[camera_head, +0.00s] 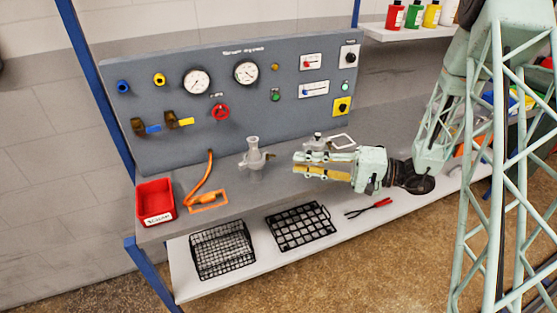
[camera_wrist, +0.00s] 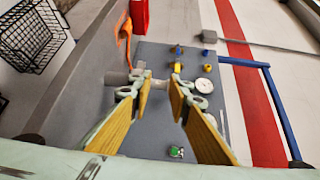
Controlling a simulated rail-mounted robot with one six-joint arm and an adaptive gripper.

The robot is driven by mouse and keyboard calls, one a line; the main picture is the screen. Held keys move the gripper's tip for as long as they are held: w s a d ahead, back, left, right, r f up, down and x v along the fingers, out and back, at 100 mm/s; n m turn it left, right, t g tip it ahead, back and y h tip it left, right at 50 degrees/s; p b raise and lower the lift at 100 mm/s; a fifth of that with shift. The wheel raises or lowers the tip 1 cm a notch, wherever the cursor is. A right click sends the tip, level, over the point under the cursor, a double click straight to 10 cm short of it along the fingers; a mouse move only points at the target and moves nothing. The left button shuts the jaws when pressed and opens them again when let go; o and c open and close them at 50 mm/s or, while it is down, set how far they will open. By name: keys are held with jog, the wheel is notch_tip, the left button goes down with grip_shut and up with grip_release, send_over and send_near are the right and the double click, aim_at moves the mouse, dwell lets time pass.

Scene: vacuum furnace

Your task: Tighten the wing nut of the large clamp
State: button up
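A grey pipe fitting (camera_head: 253,147) stands upright on the bench, with a clamp (camera_head: 255,159) around its middle. In the wrist view the fitting (camera_wrist: 119,78) lies beyond the fingertips (camera_wrist: 158,84), left of centre. The wing nut's details are too small to make out.
A second, smaller fitting (camera_head: 318,139) stands behind my gripper. A gauge panel (camera_head: 228,130) rises behind the bench.

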aim_at(270, 157)
jog(key=w+d+f+m+t, duration=0.1)
jog(key=w+d+f+t, duration=0.2)
jog(key=f, duration=0.3)
jog(key=shift+w+d+f+m, duration=0.35)
jog(key=shift+w+d+m, duration=0.05)
jog(key=shift+w+d, duration=0.3)
jog(key=shift+a, duration=0.15)
jog(key=shift+f+b+x, duration=0.15)
jog(key=shift+b+x, duration=0.15)
jog(key=shift+x, duration=3.05)
jog(key=shift+f+b+x, duration=0.1)
jog(key=shift+b+x, duration=0.2)
jog(key=shift+x, duration=3.1)
jog(key=shift+w, duration=0.1)
jog(key=shift+c, duration=0.2)
grip_shut()
